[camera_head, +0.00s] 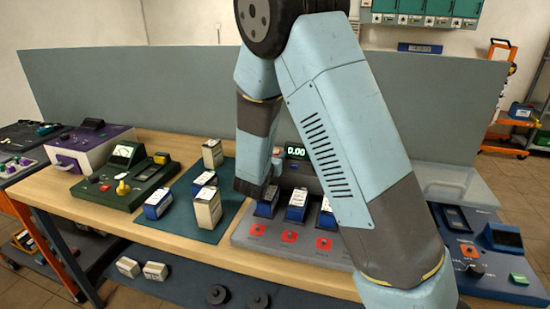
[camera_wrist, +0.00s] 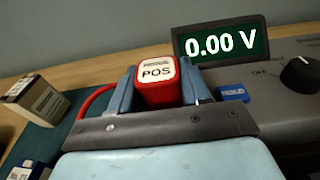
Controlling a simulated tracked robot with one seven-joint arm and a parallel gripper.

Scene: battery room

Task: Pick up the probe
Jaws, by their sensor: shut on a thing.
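The probe (camera_wrist: 158,84) is a red block with a white label reading POS. In the wrist view it sits between the two blue-grey fingers of my gripper (camera_wrist: 159,78), which is shut on it. A red cable runs out to the left of the fingers. The probe's lower end is hidden behind my gripper's body. In the head view my arm covers most of the area around the gripper, so the hold cannot be made out there.
A display (camera_wrist: 222,44) reading 0.00 V stands just behind the probe, with a dark knob (camera_wrist: 300,74) to its right. In the head view, several battery blocks stand on a green mat (camera_head: 228,207). A green instrument (camera_head: 122,180) stands left of it.

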